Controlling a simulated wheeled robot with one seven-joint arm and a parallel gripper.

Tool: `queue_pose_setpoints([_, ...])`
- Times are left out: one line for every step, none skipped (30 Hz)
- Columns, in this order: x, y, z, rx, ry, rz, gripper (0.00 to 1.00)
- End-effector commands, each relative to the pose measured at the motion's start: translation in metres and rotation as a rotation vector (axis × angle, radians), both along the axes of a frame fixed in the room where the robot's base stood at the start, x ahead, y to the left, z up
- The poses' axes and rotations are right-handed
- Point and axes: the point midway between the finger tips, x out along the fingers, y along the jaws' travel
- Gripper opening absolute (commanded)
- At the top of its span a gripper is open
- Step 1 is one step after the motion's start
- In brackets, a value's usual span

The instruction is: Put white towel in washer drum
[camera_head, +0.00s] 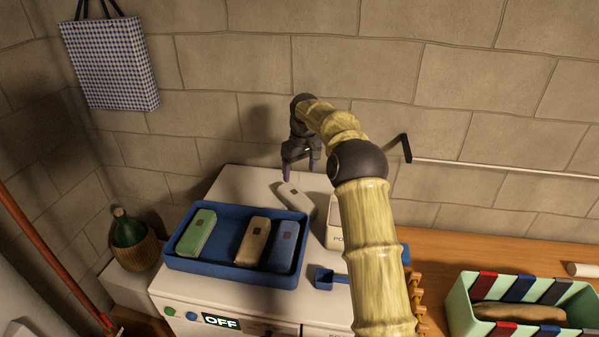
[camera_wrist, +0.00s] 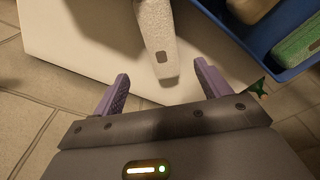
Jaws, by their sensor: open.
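The white towel (camera_head: 293,196), a folded strip with a small brown square, lies on the washer's white top (camera_head: 238,184), behind the blue tray. In the wrist view, the white towel (camera_wrist: 155,30) extends from the top edge down to between the fingertips. My gripper (camera_head: 301,172) is open and empty, just behind and above the towel's far end. Its two purple fingers (camera_wrist: 162,78) also show in the wrist view, one on each side of the towel's near end. The washer's front has an OFF display (camera_head: 221,321). Its door and drum are out of view.
A blue tray (camera_head: 178,265) holds green, tan and blue towels. A white box (camera_head: 336,232) and a blue scoop (camera_head: 326,278) stand close right, partly behind my arm. A striped basket (camera_head: 460,318) is at right. A rail (camera_head: 480,166) runs along the stone wall.

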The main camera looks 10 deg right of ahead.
Motion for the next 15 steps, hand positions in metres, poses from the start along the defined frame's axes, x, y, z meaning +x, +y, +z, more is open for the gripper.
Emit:
queue_pose_setpoints([0.0000, 0.0000, -0.0002, 0.000, 0.000, 0.000, 0.76])
queue_pose_setpoints([0.0000, 0.0000, -0.0003, 0.000, 0.000, 0.000, 0.76])
queue_pose_setpoints([0.0000, 0.0000, -0.0004, 0.000, 0.000, 0.000, 0.76])
queue_pose_setpoints([0.0000, 0.0000, -0.0004, 0.000, 0.000, 0.000, 0.76])
queue_pose_setpoints([0.0000, 0.0000, -0.0004, 0.000, 0.000, 0.000, 0.76])
queue_pose_setpoints([0.0001, 0.0000, -0.0005, 0.000, 0.000, 0.000, 0.76])
queue_pose_setpoints([0.0001, 0.0000, -0.0005, 0.000, 0.000, 0.000, 0.76])
queue_pose_setpoints([0.0001, 0.0000, -0.0005, 0.000, 0.000, 0.000, 0.76])
queue_pose_setpoints([0.0001, 0.0000, -0.0006, 0.000, 0.000, 0.000, 0.76])
queue_pose_setpoints([0.0001, 0.0000, -0.0006, 0.000, 0.000, 0.000, 0.76])
queue_pose_setpoints([0.0001, 0.0000, -0.0006, 0.000, 0.000, 0.000, 0.76])
queue_pose_setpoints([-0.0001, -0.0004, -0.0004, 0.000, 0.000, -0.001, 0.76])
queue_pose_setpoints([-0.0005, 0.0003, -0.0001, -0.001, 0.000, 0.000, 0.76])
queue_pose_setpoints([-0.0013, 0.0012, 0.0005, -0.001, -0.001, 0.001, 0.76])
queue_pose_setpoints([-0.0030, 0.0029, 0.0016, -0.002, -0.002, 0.001, 0.76])
